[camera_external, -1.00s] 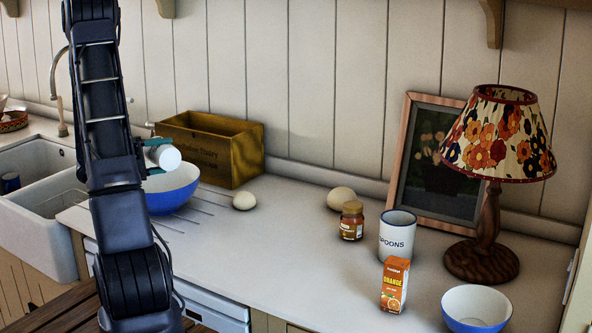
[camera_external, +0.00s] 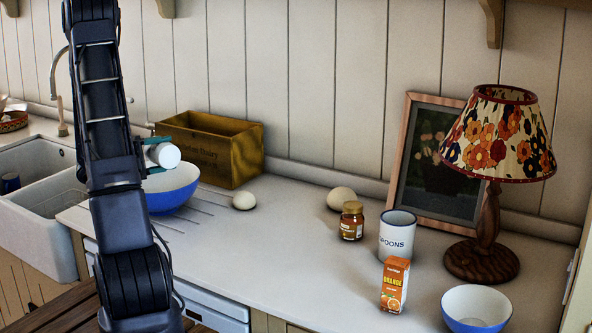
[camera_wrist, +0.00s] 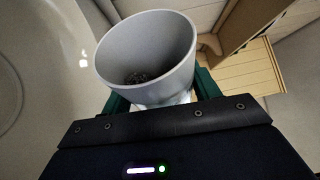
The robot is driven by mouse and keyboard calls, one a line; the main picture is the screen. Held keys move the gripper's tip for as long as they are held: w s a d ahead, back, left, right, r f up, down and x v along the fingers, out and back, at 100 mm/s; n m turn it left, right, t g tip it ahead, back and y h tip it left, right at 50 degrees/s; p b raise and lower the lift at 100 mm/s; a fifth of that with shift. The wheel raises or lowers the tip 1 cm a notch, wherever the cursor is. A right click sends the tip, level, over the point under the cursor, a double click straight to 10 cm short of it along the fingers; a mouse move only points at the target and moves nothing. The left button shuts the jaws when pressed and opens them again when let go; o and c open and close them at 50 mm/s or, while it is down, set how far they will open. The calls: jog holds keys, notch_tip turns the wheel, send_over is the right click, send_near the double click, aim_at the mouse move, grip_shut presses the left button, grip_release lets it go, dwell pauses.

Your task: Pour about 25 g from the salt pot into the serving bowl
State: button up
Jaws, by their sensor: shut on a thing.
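The salt pot (camera_external: 164,155) is a small white cup, tipped well over on its side with its mouth toward the lower right. My gripper (camera_external: 153,156) is shut around it and holds it above a blue bowl with a white inside (camera_external: 172,190), which looks like the serving bowl. In the wrist view the pot (camera_wrist: 146,50) stands between the green fingers of my gripper (camera_wrist: 163,94). A little dark, grainy matter shows deep inside it. No falling stream can be made out. My arm hides the bowl's left part.
A wooden crate (camera_external: 215,150) stands close behind the bowl. A pale round object (camera_external: 244,201) lies to its right. Farther right are a jar (camera_external: 352,221), a spoons pot (camera_external: 397,235), an orange carton (camera_external: 394,285), a lamp (camera_external: 487,220) and a smaller blue bowl (camera_external: 477,308).

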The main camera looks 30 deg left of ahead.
jog(key=shift+a+r+n, duration=0.1)
jog(key=shift+r+n, duration=0.05)
jog(key=shift+n, duration=0.15)
dwell(0.4)
jog(key=shift+w+a+f+n+t+p, duration=0.15)
jog(key=shift+a+f+n+t+p, duration=0.25)
jog(key=shift+n, duration=0.5)
dwell(1.6)
jog(key=shift+r+n+p, duration=0.1)
jog(key=shift+n+p, duration=0.2)
dwell(0.5)
